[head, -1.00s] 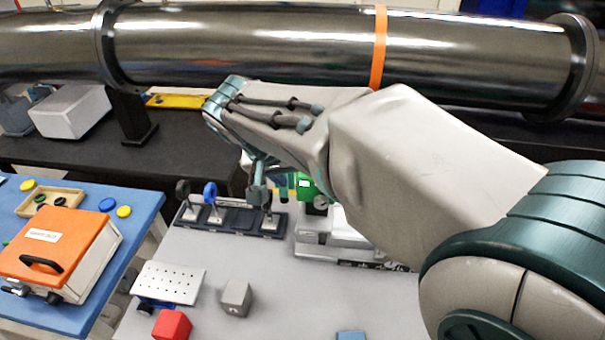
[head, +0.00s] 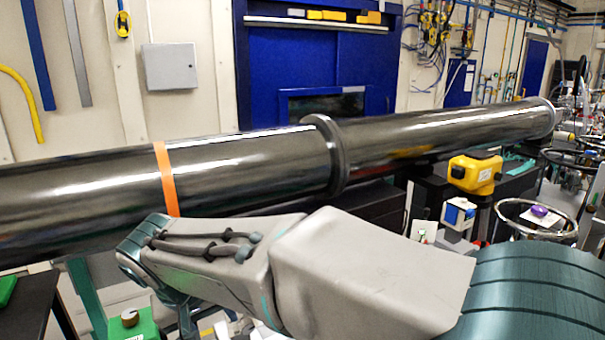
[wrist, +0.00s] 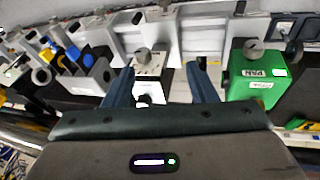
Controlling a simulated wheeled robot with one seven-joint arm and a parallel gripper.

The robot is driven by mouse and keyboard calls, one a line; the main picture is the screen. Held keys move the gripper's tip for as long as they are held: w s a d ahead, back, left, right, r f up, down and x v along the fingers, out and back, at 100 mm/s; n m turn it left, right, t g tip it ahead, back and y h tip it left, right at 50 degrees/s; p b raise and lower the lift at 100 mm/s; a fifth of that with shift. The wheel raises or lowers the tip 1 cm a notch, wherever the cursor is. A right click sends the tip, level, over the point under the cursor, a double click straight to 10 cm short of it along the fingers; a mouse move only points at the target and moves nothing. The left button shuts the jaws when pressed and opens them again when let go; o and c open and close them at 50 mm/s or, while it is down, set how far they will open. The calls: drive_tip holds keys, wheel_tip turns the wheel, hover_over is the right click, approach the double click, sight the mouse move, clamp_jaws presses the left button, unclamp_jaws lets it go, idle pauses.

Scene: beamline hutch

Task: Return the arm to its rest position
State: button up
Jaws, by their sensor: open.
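My gripper shows in the wrist view (wrist: 160,88) with its two blue-grey fingers apart and nothing between them. Beyond the fingers are a white block with a round grey knob (wrist: 150,62) and a green box with a grey knob (wrist: 252,75). I cannot tell their distance from the fingertips. In the head view my arm reaches leftward across the lower middle, below the long dark beam pipe (head: 250,175). The fingertips are hidden or out of frame there.
The beam pipe with an orange band (head: 165,178) runs across behind my arm. A yellow device (head: 475,173) and a round metal ring (head: 537,218) stand to the right. A green box (head: 135,325) is at the lower left.

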drive_tip(key=d+f+m+g+b, duration=0.1)
drive_tip(key=d+f+m, duration=0.15)
drive_tip(key=d, duration=1.75)
drive_tip(key=s+d+f+m+y+b, duration=0.1)
drive_tip(key=s+d+f+m, duration=0.2)
drive_tip(key=s+d, duration=0.5)
drive_tip(key=d+f, duration=0.1)
drive_tip(key=d, duration=0.2)
drive_tip(key=shift+d+f+t+b, duration=0.3)
drive_tip(key=shift+d+f+b, duration=0.05)
drive_tip(key=shift+d, duration=0.05)
drive_tip(key=c, duration=0.3)
drive_tip(key=shift+a, duration=0.15)
drive_tip(key=shift+c, duration=0.2)
